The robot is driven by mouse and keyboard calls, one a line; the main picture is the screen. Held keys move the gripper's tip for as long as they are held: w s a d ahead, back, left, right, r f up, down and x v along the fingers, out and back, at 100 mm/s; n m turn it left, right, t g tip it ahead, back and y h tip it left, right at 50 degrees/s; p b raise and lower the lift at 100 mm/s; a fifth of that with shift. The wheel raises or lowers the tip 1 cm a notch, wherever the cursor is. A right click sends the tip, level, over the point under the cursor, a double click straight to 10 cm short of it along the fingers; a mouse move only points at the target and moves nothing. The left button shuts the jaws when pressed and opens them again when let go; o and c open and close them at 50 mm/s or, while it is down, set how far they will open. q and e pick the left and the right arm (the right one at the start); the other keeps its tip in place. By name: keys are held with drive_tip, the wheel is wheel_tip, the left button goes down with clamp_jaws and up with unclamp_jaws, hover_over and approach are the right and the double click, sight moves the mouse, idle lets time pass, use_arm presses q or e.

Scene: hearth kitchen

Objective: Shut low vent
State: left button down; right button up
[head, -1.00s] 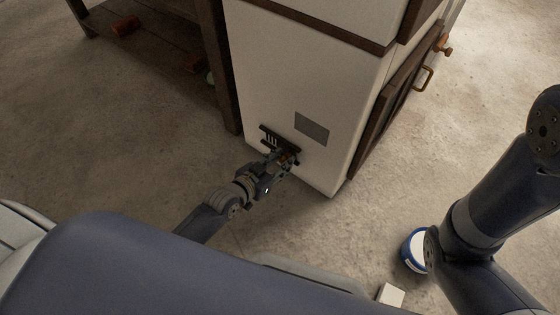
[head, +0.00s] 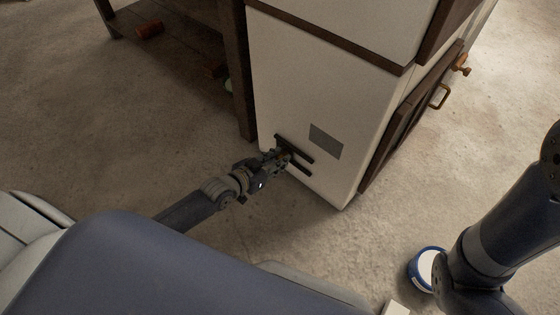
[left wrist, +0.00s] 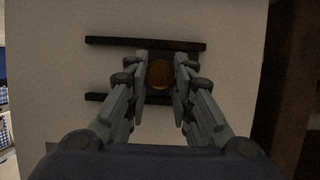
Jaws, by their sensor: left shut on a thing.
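The low vent (head: 307,155) is on the white side of the cabinet near the floor, with two dark parallel rails and a round wooden knob between them. In the left wrist view the knob (left wrist: 159,75) sits between the fingers of my left gripper (left wrist: 160,80), which is shut on it. In the head view my left gripper (head: 284,156) is at the left part of the rails and hides the knob and part of the vent. No open slots show now. My right gripper is out of view; only part of that arm shows.
A dark wooden bench (head: 180,50) stands to the left. A blue-and-white round container (head: 426,268) and a white block (head: 395,308) are on the floor at lower right.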

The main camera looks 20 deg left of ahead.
use_arm(q)
drive_tip(key=shift+w+a, duration=0.15)
drive_tip(key=shift+a, duration=0.1)
drive_tip(key=c, duration=1.3)
unclamp_jaws()
drive_tip(key=shift+c, duration=0.2)
drive_tip(key=shift+s+a+r, duration=0.1)
drive_tip(key=shift+s, duration=0.3)
drive_tip(key=v, duration=1.1)
drive_tip(key=shift+s+r, duration=0.1)
